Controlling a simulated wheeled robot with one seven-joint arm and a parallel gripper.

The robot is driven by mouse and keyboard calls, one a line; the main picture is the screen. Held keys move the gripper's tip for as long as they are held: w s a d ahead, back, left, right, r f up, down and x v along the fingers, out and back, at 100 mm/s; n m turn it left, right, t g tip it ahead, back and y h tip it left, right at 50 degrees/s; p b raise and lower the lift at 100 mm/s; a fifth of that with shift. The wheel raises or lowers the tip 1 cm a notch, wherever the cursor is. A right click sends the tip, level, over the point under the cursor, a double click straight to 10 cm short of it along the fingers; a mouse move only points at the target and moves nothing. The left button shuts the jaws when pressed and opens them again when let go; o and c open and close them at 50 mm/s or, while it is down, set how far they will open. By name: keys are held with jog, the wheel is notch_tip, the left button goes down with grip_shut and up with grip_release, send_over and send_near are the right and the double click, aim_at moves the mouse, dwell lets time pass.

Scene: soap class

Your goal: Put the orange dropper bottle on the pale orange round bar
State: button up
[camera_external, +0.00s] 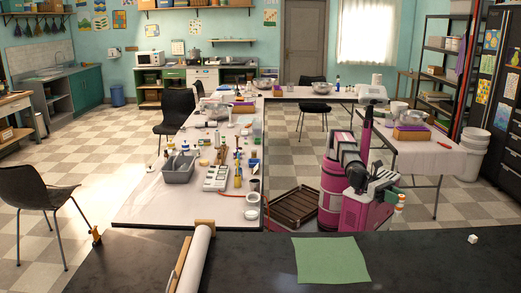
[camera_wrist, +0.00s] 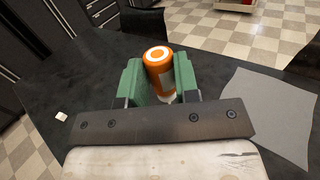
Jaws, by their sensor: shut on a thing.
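The orange dropper bottle (camera_wrist: 158,62) is between the two green fingers of my gripper (camera_wrist: 158,78) in the wrist view. The fingers are shut on its sides. Its round orange end with a white ring faces the camera, and a white part shows at its other end. In the external view the bottle (camera_external: 400,200) is held at the right, above the black counter and clear of it. A small pale tan round thing (camera_external: 204,162) on the long white table may be the pale orange round bar; it is too small to be sure. My gripper is far to its right.
The black counter (camera_external: 420,265) in front holds a green sheet (camera_external: 330,260), a small white cube (camera_external: 472,239) and a paper roll (camera_external: 194,258). The long table (camera_external: 150,205) is crowded with a grey bin (camera_external: 178,175), a scale (camera_external: 215,178) and several bottles. A crate (camera_external: 295,207) stands on the floor.

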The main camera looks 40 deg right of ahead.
notch_tip(320, 180, down, 27)
jog(key=shift+r, duration=0.15)
dwell(0.4)
jog(key=o, duration=0.9)
send_over(357, 255)
jog(key=s, duration=0.1)
jog(key=shift+a, duration=0.1)
jog(key=shift+o, duration=0.4)
jog(key=shift+w, duration=0.45)
